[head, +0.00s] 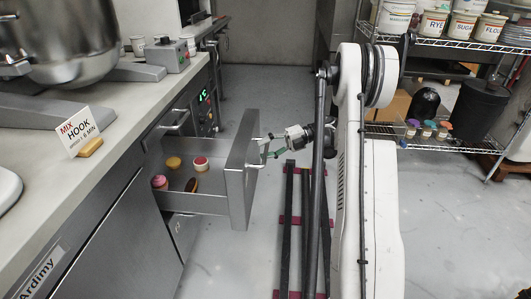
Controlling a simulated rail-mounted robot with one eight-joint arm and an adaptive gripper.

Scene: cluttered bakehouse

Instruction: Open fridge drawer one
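A metal fridge drawer (238,182) stands pulled out from under the counter at left. Several small pastries, including a pink-topped one (200,163), lie inside it. A bar handle (254,165) sticks out from the drawer's front panel. The drawer's label is not visible.
The counter (100,170) at left bears a big mixer bowl (75,45), a control box (167,54) and a MIX HOOK card (78,131). A wire shelf (450,67) with tubs stands at right. The floor (270,90) beyond the drawer is clear.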

